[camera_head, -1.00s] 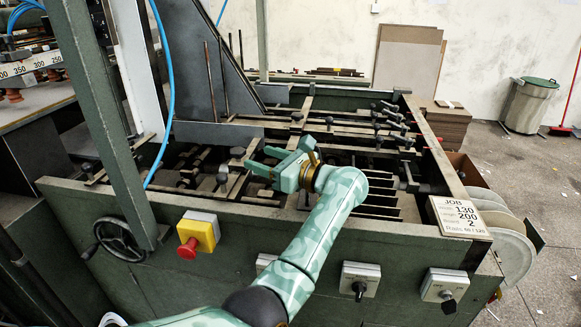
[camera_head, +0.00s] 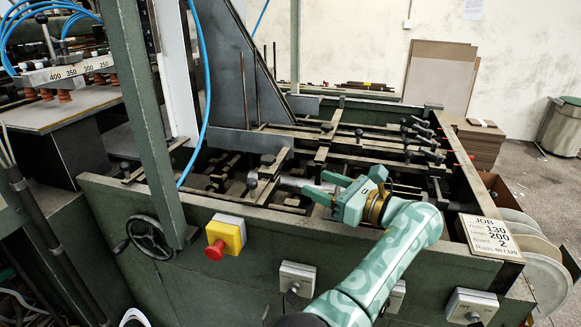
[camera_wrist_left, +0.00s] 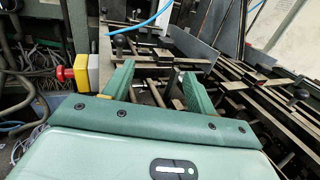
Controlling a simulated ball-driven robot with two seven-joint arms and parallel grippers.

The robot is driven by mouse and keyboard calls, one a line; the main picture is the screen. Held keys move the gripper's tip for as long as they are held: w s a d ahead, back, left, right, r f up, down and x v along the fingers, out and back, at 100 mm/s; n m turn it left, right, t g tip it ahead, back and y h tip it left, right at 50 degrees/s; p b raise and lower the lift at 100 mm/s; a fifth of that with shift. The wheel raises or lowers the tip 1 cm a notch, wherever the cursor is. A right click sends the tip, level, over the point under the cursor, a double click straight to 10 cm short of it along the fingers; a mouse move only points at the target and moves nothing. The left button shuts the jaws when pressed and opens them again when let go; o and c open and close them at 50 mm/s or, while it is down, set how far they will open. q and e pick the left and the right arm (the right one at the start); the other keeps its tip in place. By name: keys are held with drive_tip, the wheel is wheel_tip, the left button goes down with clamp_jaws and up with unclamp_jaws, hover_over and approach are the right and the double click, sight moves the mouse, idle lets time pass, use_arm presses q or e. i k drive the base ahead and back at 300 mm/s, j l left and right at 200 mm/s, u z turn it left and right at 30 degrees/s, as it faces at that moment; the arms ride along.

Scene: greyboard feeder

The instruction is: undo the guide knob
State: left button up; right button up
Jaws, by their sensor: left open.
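Several dark guide knobs show on the feeder's rails; which one the task means I cannot tell. My left gripper (camera_head: 315,185) is green, open and points left over the feeder bed, apart from these knobs. In the left wrist view, its two fingers (camera_wrist_left: 157,90) stand apart with a dark upright post (camera_wrist_left: 172,82) showing between them; how far beyond it lies is unclear. My right gripper is not in view.
The feeder's green front wall (camera_head: 130,195) carries a handwheel (camera_head: 151,237), a yellow box with a red button (camera_head: 225,236) and grey switches. A green upright (camera_head: 145,110) and a blue hose (camera_head: 201,100) rise on the left. More knobs (camera_head: 420,128) crowd the right rails.

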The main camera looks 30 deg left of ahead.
sight(268, 160)
drive_tip(key=k+l, duration=0.25)
drive_tip(key=k, duration=0.2)
drive_tip(key=k+l, duration=0.25)
drive_tip(key=k, duration=0.15)
